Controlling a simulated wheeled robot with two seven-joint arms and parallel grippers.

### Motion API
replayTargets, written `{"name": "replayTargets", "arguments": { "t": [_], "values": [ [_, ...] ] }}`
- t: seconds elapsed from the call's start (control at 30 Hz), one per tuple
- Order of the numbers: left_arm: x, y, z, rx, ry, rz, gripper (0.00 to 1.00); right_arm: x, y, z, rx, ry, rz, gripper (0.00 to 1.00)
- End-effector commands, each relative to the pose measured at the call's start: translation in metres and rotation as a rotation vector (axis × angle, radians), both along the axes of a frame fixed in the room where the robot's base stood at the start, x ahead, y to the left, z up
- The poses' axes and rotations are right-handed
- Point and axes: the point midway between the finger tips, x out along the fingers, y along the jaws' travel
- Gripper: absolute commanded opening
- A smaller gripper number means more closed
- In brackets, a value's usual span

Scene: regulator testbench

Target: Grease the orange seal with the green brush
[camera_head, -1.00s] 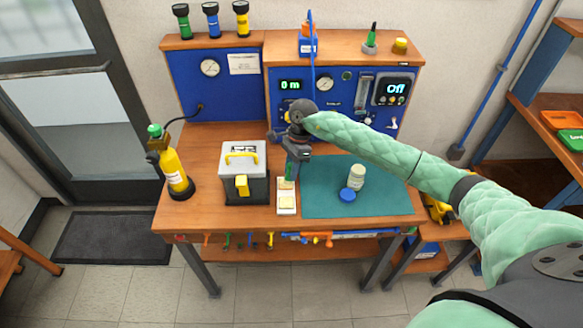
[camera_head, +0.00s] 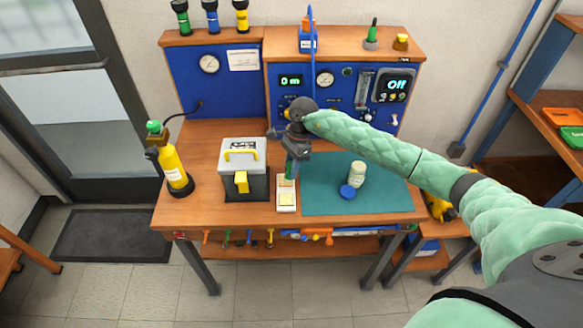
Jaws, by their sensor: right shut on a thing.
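My right gripper (camera_head: 291,157) points down over the workbench and is shut on the green brush (camera_head: 290,169). Only a short green part of the brush shows below the jaws. The brush's lower end is over or at a small white tray (camera_head: 287,208) with a pale yellow block in it; I cannot tell whether they touch. I cannot make out the orange seal for certain in this view. An open pale jar (camera_head: 357,175) stands on the teal mat, with a blue lid (camera_head: 347,192) in front of it. My left gripper is not in view.
A grey box with yellow handle (camera_head: 242,165) stands left of the tray. A yellow bottle (camera_head: 172,160) stands at the bench's left end. The blue test panel (camera_head: 345,105) rises behind. The teal mat (camera_head: 320,200) is mostly clear.

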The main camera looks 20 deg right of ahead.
Motion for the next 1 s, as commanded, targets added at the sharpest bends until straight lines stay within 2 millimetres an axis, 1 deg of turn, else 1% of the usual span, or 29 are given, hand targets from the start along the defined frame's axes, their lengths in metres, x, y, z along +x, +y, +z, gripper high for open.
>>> {"name": "replayTargets", "arguments": {
  "t": [0.33,0.53,1.0],
  "values": [
    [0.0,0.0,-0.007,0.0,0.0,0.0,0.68,0.0,0.0,-0.006,0.0,0.0,0.0,0.0],
    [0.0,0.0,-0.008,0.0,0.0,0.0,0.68,0.001,0.003,-0.006,0.0,-0.001,0.0,0.0],
    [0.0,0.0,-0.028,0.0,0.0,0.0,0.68,0.01,0.033,-0.006,0.0,0.0,0.001,0.0]
  ]
}}
